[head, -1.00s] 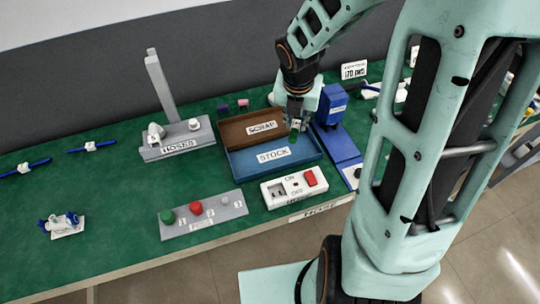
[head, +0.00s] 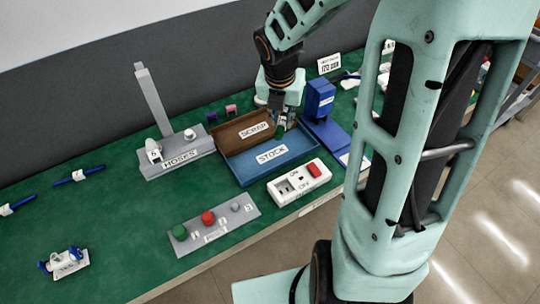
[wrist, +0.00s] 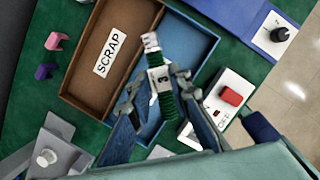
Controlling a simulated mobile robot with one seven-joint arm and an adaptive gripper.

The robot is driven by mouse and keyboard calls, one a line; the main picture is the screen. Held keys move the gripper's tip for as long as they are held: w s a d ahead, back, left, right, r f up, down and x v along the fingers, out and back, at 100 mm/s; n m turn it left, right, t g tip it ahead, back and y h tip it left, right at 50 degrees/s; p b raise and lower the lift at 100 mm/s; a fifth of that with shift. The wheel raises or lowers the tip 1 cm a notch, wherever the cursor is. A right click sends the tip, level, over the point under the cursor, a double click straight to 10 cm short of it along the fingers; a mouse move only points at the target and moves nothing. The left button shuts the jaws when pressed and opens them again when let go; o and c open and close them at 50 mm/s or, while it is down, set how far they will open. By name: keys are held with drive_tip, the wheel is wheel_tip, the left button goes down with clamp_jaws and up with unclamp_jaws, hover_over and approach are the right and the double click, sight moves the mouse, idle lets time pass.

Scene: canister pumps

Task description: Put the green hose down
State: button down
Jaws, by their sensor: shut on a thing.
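The green hose (wrist: 165,103) is a short ribbed piece with a white end fitting and a tag marked 3. My gripper (wrist: 158,88) is shut on it and holds it over the blue STOCK tray (wrist: 203,50) in the wrist view. In the head view my gripper (head: 280,122) is above the back of the trays, and a small bit of the green hose (head: 279,132) shows below it. The brown SCRAP tray (wrist: 84,76) adjoins the STOCK tray. Whether the hose touches a tray is unclear.
A blue pump unit (head: 320,98) stands close to the right of my gripper. A white ON/OFF switch box (head: 300,182) and a grey button panel (head: 214,222) lie in front of the trays. The grey HOSES stand (head: 178,158) is at left.

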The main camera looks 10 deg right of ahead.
sight(280, 128)
wheel_tip(280, 128, down, 10)
drive_tip(key=b, duration=0.4)
drive_tip(key=shift+f, duration=0.2)
drive_tip(key=c, duration=1.8)
unclamp_jaws()
drive_tip(key=shift+o, duration=0.2)
drive_tip(key=shift+r, duration=0.2)
drive_tip(key=p+v, duration=0.4)
drive_tip(key=v, duration=0.8)
drive_tip(key=shift+p, duration=0.3)
